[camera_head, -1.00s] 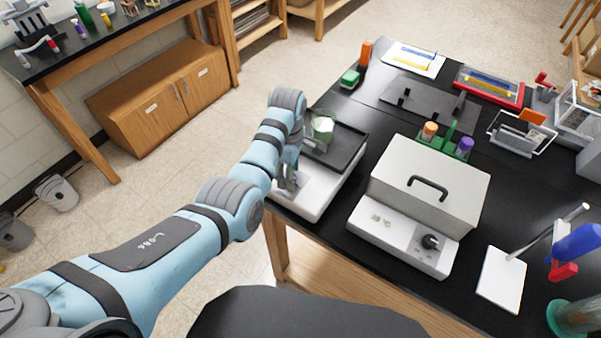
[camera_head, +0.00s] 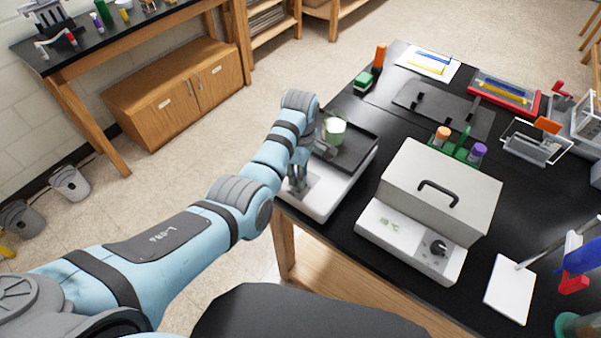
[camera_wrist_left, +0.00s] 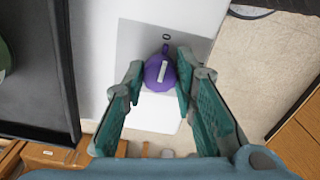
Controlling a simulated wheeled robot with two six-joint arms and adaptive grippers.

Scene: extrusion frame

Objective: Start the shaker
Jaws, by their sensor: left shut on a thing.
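The shaker (camera_head: 325,199) is a white box with a black tray (camera_head: 365,150) on top, at the near left corner of the black bench. A beaker-like vessel with pale green contents (camera_head: 335,131) stands on the tray. My left gripper (camera_head: 297,186) is at the shaker's front control panel. In the left wrist view, a purple knob (camera_wrist_left: 158,74) with a white pointer mark sits on the grey panel (camera_wrist_left: 135,45). My left gripper's teal fingers (camera_wrist_left: 160,80) are closed on the knob from both sides. My right gripper is not in view.
A white lidded bath (camera_head: 440,195) with a black knob stands right of the shaker. A green rack (camera_head: 458,152) with orange-capped and purple-capped tubes is behind it. A red-edged tray (camera_head: 505,92) and a wire stand (camera_head: 535,145) are farther back.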

